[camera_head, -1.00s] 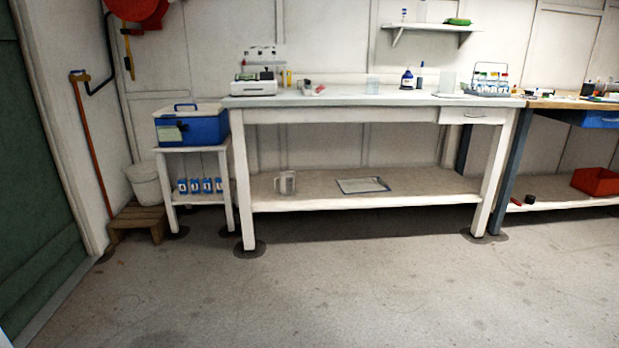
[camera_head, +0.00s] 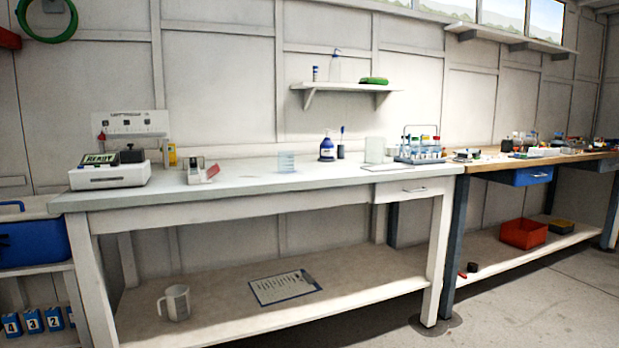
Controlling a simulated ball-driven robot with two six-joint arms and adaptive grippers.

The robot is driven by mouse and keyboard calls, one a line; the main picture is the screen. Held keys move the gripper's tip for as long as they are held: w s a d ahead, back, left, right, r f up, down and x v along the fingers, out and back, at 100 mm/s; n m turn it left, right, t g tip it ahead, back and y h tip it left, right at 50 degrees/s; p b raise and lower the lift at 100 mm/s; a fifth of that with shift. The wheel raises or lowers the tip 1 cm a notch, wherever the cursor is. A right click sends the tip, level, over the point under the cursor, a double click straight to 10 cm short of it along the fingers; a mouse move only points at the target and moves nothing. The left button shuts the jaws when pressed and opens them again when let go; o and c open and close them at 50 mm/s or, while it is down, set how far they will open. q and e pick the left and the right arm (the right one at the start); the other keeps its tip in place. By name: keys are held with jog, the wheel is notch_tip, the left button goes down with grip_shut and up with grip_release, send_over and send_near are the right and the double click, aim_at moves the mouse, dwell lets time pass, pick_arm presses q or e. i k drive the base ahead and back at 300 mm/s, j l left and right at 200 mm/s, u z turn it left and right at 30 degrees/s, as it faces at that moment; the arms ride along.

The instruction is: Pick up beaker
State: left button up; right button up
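A clear beaker (camera_head: 287,162) with faint blue markings stands upright on the white bench top (camera_head: 237,182), near its middle. A larger pale, translucent vessel (camera_head: 375,150) stands further right on the same bench; I cannot tell if it is a beaker. A pale jug with a handle (camera_head: 174,302) stands on the bench's lower shelf. Neither of my grippers shows in the head view, and nothing is seen touching the beaker.
A device with a "READY" screen (camera_head: 110,171) sits at the bench's left end. A blue bottle (camera_head: 327,148) and a tube rack (camera_head: 420,146) stand right of the beaker. A clipboard (camera_head: 284,287) lies on the lower shelf. The bench front around the beaker is clear.

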aim_at(285, 157)
jog(key=i+l, duration=0.15)
jog(key=i, duration=0.35)
jog(key=i+l+u, duration=0.15)
jog(key=i, duration=0.35)
